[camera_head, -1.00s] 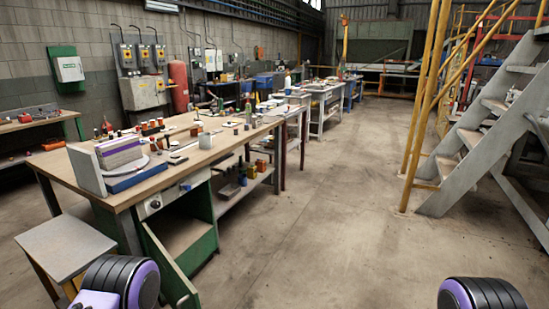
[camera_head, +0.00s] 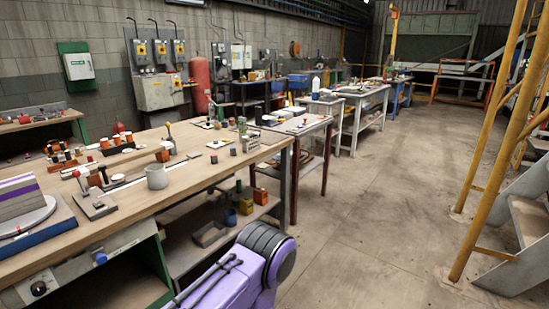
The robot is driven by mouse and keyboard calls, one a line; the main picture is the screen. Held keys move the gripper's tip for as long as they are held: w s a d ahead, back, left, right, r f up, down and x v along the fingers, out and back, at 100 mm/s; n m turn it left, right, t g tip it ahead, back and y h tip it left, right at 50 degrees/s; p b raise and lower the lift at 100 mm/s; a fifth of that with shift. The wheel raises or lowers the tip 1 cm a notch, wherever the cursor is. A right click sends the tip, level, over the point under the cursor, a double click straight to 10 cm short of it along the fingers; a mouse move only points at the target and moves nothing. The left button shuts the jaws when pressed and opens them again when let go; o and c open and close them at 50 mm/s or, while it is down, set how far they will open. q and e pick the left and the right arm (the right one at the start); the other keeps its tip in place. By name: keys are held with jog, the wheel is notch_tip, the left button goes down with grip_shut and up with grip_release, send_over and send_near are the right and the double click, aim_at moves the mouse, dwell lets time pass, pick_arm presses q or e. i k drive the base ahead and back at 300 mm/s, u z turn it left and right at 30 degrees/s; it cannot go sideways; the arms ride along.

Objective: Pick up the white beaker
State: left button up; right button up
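A pale grey-white cup (camera_head: 157,177) stands upright near the front edge of the wooden workbench (camera_head: 125,215). It looks like the white beaker, but I cannot make out any markings. Nothing is touching it from my side. A purple arm link of mine with a black ribbed joint (camera_head: 262,255) shows at the bottom middle, in front of the bench and well apart from the cup. Neither of my grippers is in the picture.
A flat metal device (camera_head: 95,204) lies left of the cup, with small jars (camera_head: 60,157) behind. A turntable (camera_head: 25,228) sits at the near left. The lower shelf (camera_head: 195,258) holds small boxes. Open floor (camera_head: 365,215) lies right; yellow stair rails (camera_head: 505,130) stand beyond.

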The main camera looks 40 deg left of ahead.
aim_at(156, 173)
jog(key=u, duration=0.1)
jog(key=i, duration=1.5)
jog(key=u, duration=0.95)
jog(key=i, duration=0.85)
jog(key=u, duration=0.85)
